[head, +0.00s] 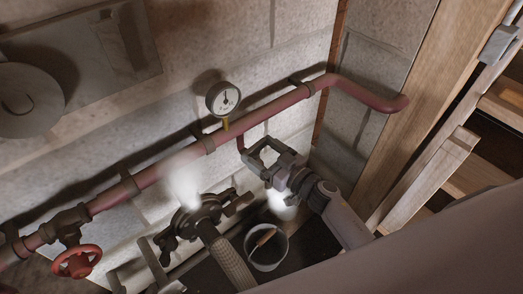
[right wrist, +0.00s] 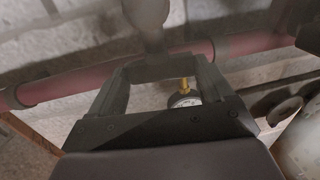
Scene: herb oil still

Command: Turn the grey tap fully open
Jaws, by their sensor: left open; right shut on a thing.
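My right gripper (head: 250,150) reaches in from the lower right to just below the red pipe, where a thin red branch comes down. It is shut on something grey. In the right wrist view a blurred grey piece, which looks like the grey tap (right wrist: 150,22), stands at the tips of my right gripper (right wrist: 158,62). In the head view the gripper hides most of this piece, so I cannot tell how far it is turned.
A red pipe (head: 270,106) runs along the wall with a round gauge (head: 223,98) and a red handwheel (head: 77,262). White vapour (head: 184,184) rises by a dark fitting with a braided hose (head: 230,262). A bucket (head: 250,256) stands below. Wooden posts (head: 425,95) are at the right.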

